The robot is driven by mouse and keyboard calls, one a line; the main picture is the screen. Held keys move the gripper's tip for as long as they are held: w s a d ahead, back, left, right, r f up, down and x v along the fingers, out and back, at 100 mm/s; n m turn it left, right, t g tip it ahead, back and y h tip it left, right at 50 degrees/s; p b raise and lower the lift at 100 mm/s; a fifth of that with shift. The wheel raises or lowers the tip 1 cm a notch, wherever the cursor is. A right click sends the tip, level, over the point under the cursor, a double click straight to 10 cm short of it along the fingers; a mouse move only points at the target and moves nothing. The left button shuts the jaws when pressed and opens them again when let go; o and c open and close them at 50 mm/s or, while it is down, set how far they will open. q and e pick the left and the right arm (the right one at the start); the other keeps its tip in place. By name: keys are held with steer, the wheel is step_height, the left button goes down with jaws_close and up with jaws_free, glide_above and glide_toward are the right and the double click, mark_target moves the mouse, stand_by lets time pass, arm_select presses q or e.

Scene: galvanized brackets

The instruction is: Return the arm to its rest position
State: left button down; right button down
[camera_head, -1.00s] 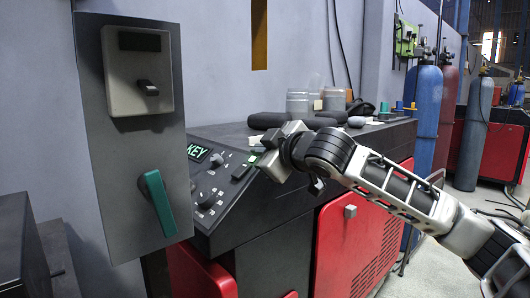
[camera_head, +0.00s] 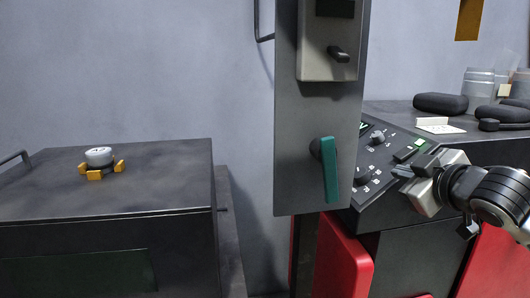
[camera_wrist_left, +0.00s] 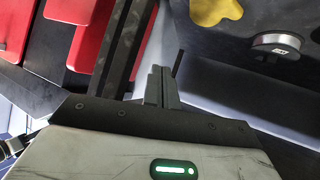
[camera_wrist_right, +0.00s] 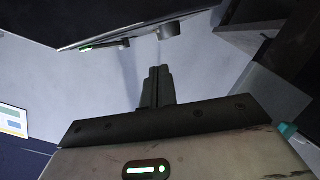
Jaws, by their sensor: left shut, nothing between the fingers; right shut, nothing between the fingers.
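My right gripper (camera_head: 400,172) is in front of the sloped control panel (camera_head: 375,200) of the red and black machine in the head view. Its fingers are shut and empty; whether they touch the panel I cannot tell. In the right wrist view the shut fingers (camera_wrist_right: 157,85) point toward a pale wall, with dark edges around. My left arm is outside the head view. In the left wrist view the left fingers (camera_wrist_left: 163,85) are shut with nothing between them, and red and black machine parts lie beyond.
A grey switch panel with a teal lever (camera_head: 330,170) stands left of my right gripper. A dark cabinet (camera_head: 150,195) at the left carries a grey-topped knob on a yellow base (camera_head: 99,158). Dark rounded objects (camera_head: 441,103) and jars (camera_head: 478,82) sit on the machine top.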

steer(key=s+a+f+m+g+y, duration=0.1)
steer(key=s+a+f, duration=0.25)
steer(key=f, duration=0.35)
steer(key=s+a+f+g+y+p, duration=0.1)
steer(key=s+a+f, duration=0.1)
steer(key=a+f, duration=0.4)
steer(key=s+a+f+m+g+y, duration=0.1)
steer(key=s+a+f+y, duration=0.15)
steer(key=f, duration=0.55)
steer(key=s+a+f+m+h, duration=0.1)
steer(key=s+f+m, duration=0.1)
steer(key=s+f, duration=0.4)
steer(key=s+a+f+m+g+h+p, duration=0.1)
steer(key=s+a+f+m, duration=0.1)
steer(key=s+f, duration=0.4)
steer(key=s, duration=0.5)
steer(key=shift+s+f+m+h, duration=0.2)
steer(key=shift+f+m+h, duration=0.15)
steer(key=shift+f+m, duration=0.05)
